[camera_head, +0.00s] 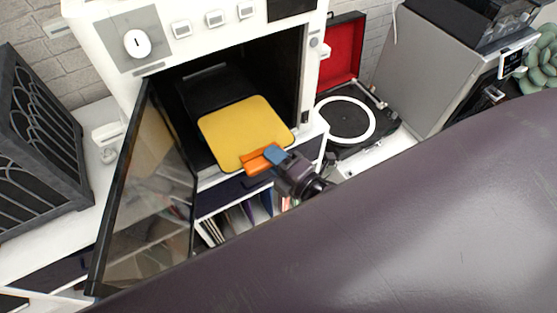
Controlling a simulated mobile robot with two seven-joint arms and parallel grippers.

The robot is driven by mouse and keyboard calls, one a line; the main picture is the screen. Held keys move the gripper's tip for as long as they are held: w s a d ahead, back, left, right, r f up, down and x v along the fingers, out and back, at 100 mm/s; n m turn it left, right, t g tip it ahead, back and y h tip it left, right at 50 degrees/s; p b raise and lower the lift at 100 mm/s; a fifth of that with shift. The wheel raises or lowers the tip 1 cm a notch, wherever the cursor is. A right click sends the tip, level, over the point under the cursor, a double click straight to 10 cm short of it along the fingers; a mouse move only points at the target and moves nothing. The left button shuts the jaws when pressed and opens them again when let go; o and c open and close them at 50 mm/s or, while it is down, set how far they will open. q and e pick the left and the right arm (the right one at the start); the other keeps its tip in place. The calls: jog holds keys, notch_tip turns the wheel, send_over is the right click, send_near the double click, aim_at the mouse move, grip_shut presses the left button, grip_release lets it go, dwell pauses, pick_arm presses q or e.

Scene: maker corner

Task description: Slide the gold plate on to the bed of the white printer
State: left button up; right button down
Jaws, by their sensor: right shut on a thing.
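The gold plate (240,128) is a flat yellow square with rounded corners and an orange tab (258,161) at its front edge. My right gripper (268,158) is shut on the plate at this tab. The plate is held at the opening of the white printer (112,47), with its far part inside the chamber and its near edge about at the front. A dark bed (212,92) shows behind the plate. Whether the plate touches the bed cannot be told. My left gripper is not in view.
The printer's glass door (150,195) stands open to the left. A black lattice box (38,140) is at the left. A record player (345,118) with a red-lined lid and a grey machine (425,75) stand at the right. My large dark arm link fills the lower right.

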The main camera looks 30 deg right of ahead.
aim_at(240, 109)
jog(key=shift+w, duration=1.4)
jog(key=shift+d+x, duration=0.25)
jog(key=shift+x, duration=0.8)
jog(key=shift+d+x, duration=0.2)
jog(key=shift+x, duration=0.85)
jog(key=shift+w, duration=1.2)
jog(key=shift+d+x, duration=0.2)
jog(key=shift+x, duration=0.7)
jog(key=shift+d+x, duration=0.25)
jog(key=shift+x, duration=0.7)
jog(key=shift+w, duration=2.2)
jog(key=shift+w+f+b, duration=0.1)
jog(key=shift+w+b, duration=0.1)
jog(key=shift+b, duration=0.15)
jog(key=shift+f+b, duration=0.45)
jog(key=shift+f, duration=0.15)
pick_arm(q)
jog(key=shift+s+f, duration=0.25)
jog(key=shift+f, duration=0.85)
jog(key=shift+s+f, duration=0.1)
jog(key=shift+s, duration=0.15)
